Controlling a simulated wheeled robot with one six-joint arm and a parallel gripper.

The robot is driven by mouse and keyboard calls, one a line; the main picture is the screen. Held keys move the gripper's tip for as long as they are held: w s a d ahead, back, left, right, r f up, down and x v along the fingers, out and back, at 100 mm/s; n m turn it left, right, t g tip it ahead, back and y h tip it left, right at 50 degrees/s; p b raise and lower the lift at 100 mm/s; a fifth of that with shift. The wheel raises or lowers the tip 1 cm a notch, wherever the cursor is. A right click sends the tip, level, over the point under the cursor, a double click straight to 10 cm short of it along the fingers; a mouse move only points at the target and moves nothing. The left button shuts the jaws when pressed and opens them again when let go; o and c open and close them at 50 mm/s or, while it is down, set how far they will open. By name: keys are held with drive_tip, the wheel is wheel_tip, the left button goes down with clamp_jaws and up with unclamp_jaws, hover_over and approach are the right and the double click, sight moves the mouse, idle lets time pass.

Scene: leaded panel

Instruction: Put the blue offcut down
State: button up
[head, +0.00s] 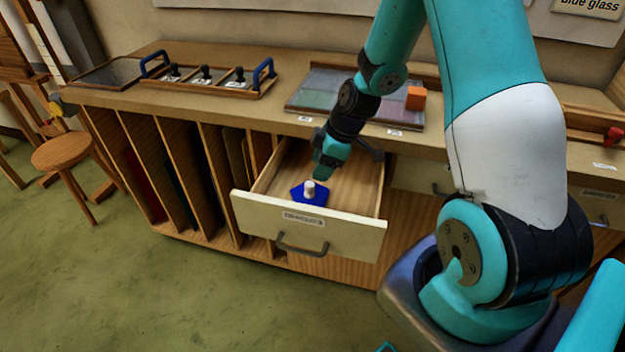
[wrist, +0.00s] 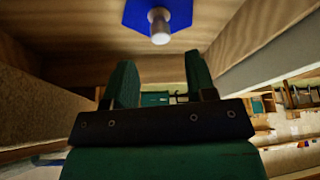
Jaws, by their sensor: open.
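The blue offcut (head: 309,196) is a flat blue piece with a pale knob on top. It lies on the wooden floor of the open drawer (head: 345,240), near its front left. In the wrist view the offcut (wrist: 170,15) shows at the top, with its knob beyond my fingertips. My gripper (head: 322,178) is inside the drawer just behind the offcut. In the wrist view my gripper (wrist: 160,75) has its two green fingers apart, with nothing between them. The offcut's far edge is partly hidden in the head view.
The drawer's side walls stand close around my gripper. On the worktop are a wooden tray with blue handles (head: 215,78), a leaded panel (head: 320,92) and an orange block (head: 416,98). Upright slots with sheets (head: 165,165) are left of the drawer. A stool (head: 62,150) stands further left.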

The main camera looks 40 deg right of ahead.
drive_tip(key=s+a+r+m, duration=0.1)
drive_tip(key=s+a+r, duration=0.1)
drive_tip(key=a+r, duration=0.4)
drive_tip(key=s+a+r, duration=0.3)
drive_tip(key=a+r, duration=0.1)
drive_tip(key=r, duration=0.3)
drive_tip(key=s+a+r+m+g, duration=0.1)
drive_tip(key=s+a+r, duration=0.3)
drive_tip(key=s, duration=0.4)
drive_tip(key=s+a+r+m+g, duration=0.1)
drive_tip(key=s+a+r, duration=0.3)
drive_tip(key=s+a, duration=0.3)
drive_tip(key=shift+s+a+r+m+g+y, duration=0.2)
drive_tip(key=shift+s+a+m+g+y, duration=0.1)
drive_tip(key=shift+s, duration=0.25)
drive_tip(key=shift+w, duration=0.1)
